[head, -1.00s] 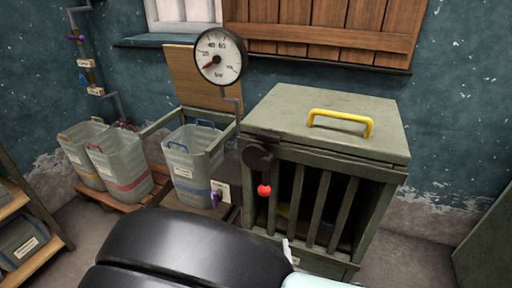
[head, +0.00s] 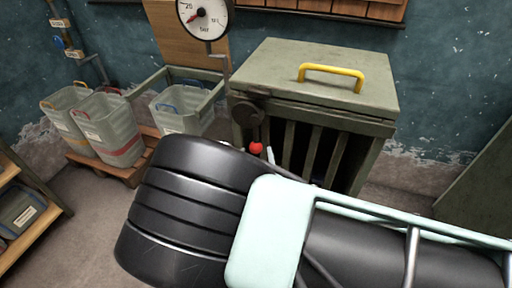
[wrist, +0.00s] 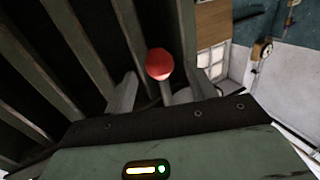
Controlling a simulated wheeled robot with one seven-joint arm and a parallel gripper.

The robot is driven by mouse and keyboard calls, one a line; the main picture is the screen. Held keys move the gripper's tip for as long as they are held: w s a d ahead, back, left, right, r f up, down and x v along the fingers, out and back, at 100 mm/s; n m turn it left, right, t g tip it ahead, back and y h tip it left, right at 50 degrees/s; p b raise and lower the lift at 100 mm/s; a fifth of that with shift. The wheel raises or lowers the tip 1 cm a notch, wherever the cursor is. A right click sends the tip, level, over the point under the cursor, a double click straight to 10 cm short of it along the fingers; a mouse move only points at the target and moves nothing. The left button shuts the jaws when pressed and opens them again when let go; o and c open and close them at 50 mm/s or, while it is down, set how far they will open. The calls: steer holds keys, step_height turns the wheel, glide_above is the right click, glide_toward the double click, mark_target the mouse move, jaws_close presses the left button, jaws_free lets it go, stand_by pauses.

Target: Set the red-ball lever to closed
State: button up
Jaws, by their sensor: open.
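The red ball (head: 256,148) of the lever shows at the front left of the green slatted cabinet (head: 312,75), below a dark round pivot (head: 249,112). In the wrist view the red ball (wrist: 160,64) sits between the two fingertips of my gripper (wrist: 163,90), which stand apart on either side of it. Part of the grey lever rod shows just below the ball there. I cannot tell whether the fingers touch it. In the head view my arm hides most of my gripper and the lower cabinet front; only a pale fingertip shows beside the ball.
A yellow handle (head: 331,75) is on the cabinet lid. A pressure gauge (head: 203,18) stands behind it to the left. Several clear bins, one with a red band (head: 108,130), stand on wooden pallets at left. A shelf (head: 22,205) is at the far left. Vertical bars (wrist: 92,50) lie close to my gripper.

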steer(key=shift+w, duration=1.2)
